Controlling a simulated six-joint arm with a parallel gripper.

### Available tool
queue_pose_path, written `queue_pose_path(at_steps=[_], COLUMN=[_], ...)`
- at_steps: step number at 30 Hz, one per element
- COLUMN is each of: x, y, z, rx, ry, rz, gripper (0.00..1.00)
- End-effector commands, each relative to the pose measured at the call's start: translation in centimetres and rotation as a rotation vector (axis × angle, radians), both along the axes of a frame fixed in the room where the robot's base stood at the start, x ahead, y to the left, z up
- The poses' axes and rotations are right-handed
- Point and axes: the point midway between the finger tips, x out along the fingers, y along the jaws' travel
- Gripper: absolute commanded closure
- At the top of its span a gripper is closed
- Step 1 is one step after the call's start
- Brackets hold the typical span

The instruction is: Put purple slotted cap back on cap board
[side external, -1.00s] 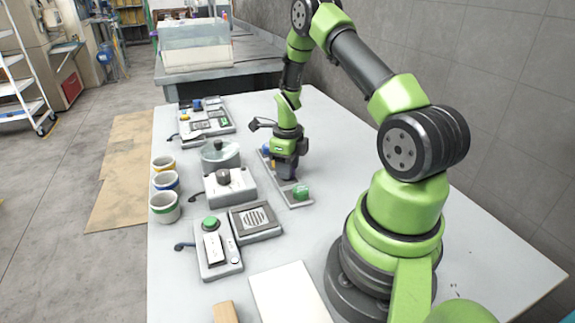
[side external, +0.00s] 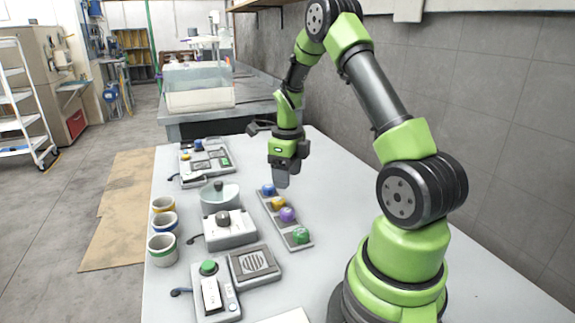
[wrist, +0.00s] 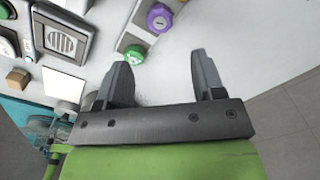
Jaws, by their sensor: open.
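The purple slotted cap (side external: 287,214) sits on the cap board (side external: 289,228), between a yellow cap (side external: 278,203) and a green cap (side external: 300,236). A blue cap (side external: 268,190) is at the board's far end. In the wrist view the purple cap (wrist: 159,18) shows its slot at the top, with the green cap (wrist: 134,53) below it. My gripper (side external: 281,183) is raised above the far part of the board, clear of the caps. Its fingers (wrist: 160,70) are apart with nothing between them. Whether the purple cap is fully seated cannot be told.
Several cups (side external: 163,250) line the left table edge. The table right of the board is clear.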

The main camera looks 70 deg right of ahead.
Motion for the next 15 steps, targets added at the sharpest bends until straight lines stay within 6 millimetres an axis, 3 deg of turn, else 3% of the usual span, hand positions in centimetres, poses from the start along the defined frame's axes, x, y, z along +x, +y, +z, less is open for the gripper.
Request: queue_pose_path(at_steps=[8, 11, 15], x=[0.3, 0.9, 0.8], y=[0.7, 2.7, 7.8], z=[3.4, 6.1, 11.4], rx=[-0.010, -0.035, -0.113], ry=[-0.018, -0.062, -0.154], rz=[0.070, 0.268, 0.751], gripper=[0.38, 0.38, 0.38])
